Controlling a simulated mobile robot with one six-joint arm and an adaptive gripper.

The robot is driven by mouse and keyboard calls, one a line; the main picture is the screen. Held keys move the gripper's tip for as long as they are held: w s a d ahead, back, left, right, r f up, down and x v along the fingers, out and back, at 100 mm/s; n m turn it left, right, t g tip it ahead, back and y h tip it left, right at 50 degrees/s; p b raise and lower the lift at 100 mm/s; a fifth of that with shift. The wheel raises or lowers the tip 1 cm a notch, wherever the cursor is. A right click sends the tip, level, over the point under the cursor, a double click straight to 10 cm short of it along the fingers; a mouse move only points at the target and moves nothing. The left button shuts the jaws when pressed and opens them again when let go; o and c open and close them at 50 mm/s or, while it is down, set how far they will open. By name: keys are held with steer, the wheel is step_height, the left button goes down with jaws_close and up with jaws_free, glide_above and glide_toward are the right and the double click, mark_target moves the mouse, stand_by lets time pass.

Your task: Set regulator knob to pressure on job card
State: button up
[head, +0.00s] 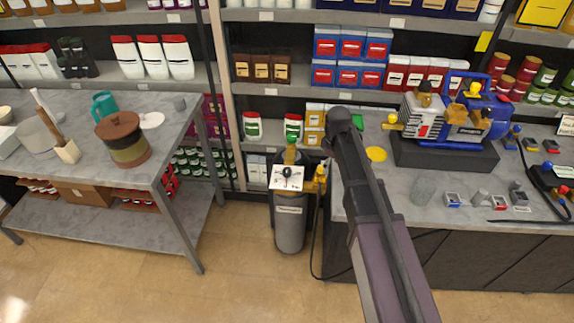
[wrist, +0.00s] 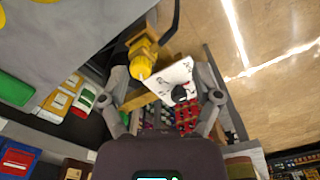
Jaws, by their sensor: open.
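A grey cylinder (head: 290,228) stands on the floor between the two benches. On its top is a white plate (head: 289,178) with a dark round knob (head: 287,172) and small marks too fine to read. A yellow fitting (head: 320,178) is at its right. In the wrist view the white plate (wrist: 168,74), dark knob (wrist: 181,94) and yellow fitting (wrist: 147,60) lie between the spread fingers of my gripper (wrist: 163,80). My gripper is open and holds nothing. I cannot tell its distance from the knob. I cannot make out a readable job card.
The left bench (head: 172,155) holds a brown lidded pot (head: 122,140) and a teal mug (head: 104,104). The right bench (head: 385,195) holds a blue and yellow pump (head: 467,115) and small parts. Stocked shelves stand behind. A dark hose hangs beside the cylinder. Floor in front is clear.

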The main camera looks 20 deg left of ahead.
mark_target(287, 170)
steer(key=w+a+r+n+p, duration=0.1)
steer(key=a+n, duration=0.2)
steer(key=a, duration=0.5)
steer(key=a+r+n+p, duration=0.2)
steer(key=a+n, duration=0.1)
steer(key=a, duration=0.5)
steer(key=shift+w+r, duration=0.3)
steer(key=shift+w, duration=0.1)
steer(key=shift+f, duration=0.15)
step_height(287, 170, down, 14)
steer(key=b, duration=1.4)
steer(key=shift+r, duration=0.25)
jaws_close()
steer(key=shift+d, duration=0.15)
steer(key=shift+a, duration=0.2)
